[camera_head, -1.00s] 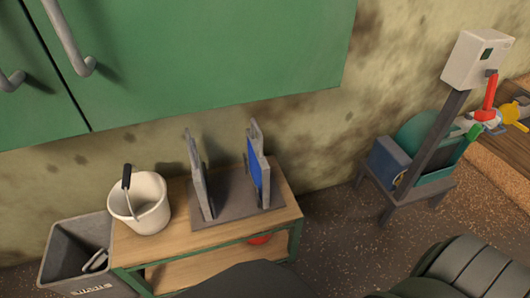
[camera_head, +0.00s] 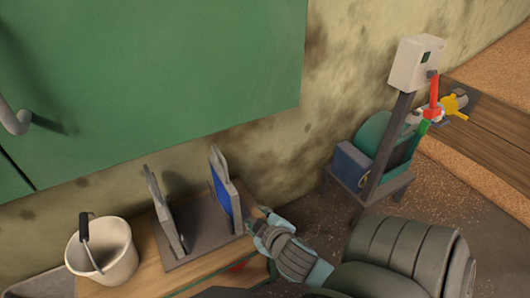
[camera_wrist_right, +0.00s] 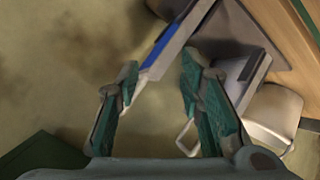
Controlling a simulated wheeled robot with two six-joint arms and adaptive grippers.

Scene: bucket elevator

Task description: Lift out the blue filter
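The blue filter (camera_head: 223,193) is a grey-framed panel with a blue face, standing upright in the right side of a grey rack base (camera_head: 203,232) on a wooden-topped bench. My right gripper (camera_head: 256,218) is just right of it in the head view, low beside its frame. My left gripper is not in view.
A second grey panel (camera_head: 165,215) stands left of the blue one. A white bucket (camera_head: 101,250) with a black-gripped handle is further left. A green cabinet (camera_head: 150,80) hangs above. A teal machine (camera_head: 372,150) with a grey box stands to the right.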

